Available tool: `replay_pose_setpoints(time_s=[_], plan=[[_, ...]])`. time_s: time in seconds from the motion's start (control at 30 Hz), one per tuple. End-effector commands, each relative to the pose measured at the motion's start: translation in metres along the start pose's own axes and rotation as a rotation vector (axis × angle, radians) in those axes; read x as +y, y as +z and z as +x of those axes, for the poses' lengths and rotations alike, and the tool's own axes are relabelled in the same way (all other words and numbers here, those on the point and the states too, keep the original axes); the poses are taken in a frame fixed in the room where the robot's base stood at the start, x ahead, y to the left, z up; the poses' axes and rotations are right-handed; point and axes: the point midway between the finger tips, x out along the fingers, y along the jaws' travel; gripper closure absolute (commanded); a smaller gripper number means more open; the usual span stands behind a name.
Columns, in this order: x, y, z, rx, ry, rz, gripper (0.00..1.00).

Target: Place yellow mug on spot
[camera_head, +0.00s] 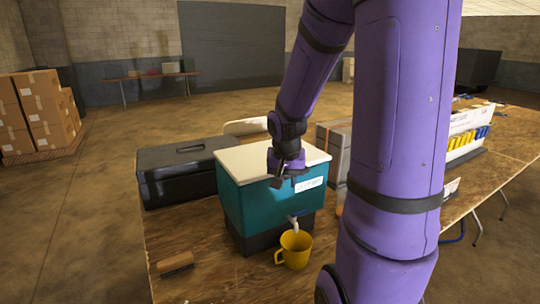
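The yellow mug (296,251) stands upright on the wooden table, just in front of the teal dispenser (250,208), with its handle toward the left. The white spout (294,224) of the dispenser is right above or behind the mug's rim; I cannot tell which. My gripper (283,182) is above and behind the mug, in front of the dispenser's upper front edge, and apart from the mug. Its fingers are small and dark here, and I cannot tell if they are open. No marked spot is clearly visible on the table.
A black case (182,168) stands left of the dispenser. A brown-handled brush (175,263) lies at the table's front left. A grey box (335,140) and a white rack with yellow and blue items (468,140) stand to the right. My arm hides part of the table.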

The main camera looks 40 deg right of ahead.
Motion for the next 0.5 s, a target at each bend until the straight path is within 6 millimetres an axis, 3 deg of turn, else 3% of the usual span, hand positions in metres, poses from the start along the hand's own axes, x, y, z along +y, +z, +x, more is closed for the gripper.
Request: replay_pose_setpoints(time_s=[0.03, 0.2, 0.5], plan=[[-0.009, 0.006, -0.020, 0.024, -0.008, -0.047, 0.68], [-0.029, 0.034, -0.077, 0.072, -0.040, -0.200, 0.68], [-0.043, 0.101, -0.163, 0.148, -0.138, -0.473, 0.68]])
